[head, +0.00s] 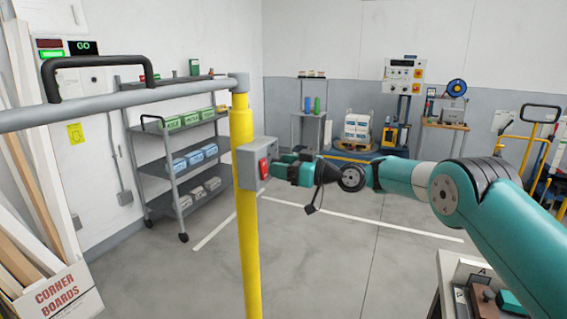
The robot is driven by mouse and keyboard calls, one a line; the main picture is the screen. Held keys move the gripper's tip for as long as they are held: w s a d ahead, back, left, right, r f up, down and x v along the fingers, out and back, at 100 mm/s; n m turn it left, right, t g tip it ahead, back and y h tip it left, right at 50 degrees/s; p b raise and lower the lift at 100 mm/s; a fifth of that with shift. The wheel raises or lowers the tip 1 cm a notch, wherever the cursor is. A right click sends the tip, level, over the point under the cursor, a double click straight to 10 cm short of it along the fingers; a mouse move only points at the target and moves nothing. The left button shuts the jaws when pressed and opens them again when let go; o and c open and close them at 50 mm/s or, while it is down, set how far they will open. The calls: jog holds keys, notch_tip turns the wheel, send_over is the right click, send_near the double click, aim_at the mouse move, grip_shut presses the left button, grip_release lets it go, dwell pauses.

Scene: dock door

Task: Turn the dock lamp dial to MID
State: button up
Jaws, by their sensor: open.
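A grey box (250,165) is fixed to the yellow post (246,215). A red control (264,168) shows on the right face of this box. I cannot make out a dial pointer or the word MID on it. My gripper (276,165) reaches in from the right at the height of the red control, its tips close to the right face of the box. Its jaws are open and hold nothing that I can see. Whether the tips touch the box or the control is unclear.
A grey rail (150,97) with a black handle (97,73) runs left from the post. A shelf cart (183,160) stands behind the rail. The floor (340,265) right of the post looks clear.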

jog(key=shift+c, duration=0.4)
jog(key=c, duration=0.8)
jog(key=shift+c, duration=0.2)
jog(key=shift+m+b, duration=0.3)
jog(key=shift+f+m+b, duration=0.1)
jog(key=shift+m+b, duration=0.5)
jog(key=shift+m, duration=0.3)
jog(key=shift+m+b, duration=0.3)
jog(key=shift+m, duration=0.6)
jog(key=m, duration=0.3)
jog(key=shift+r, duration=0.2)
jog(key=shift+m, duration=1.7)
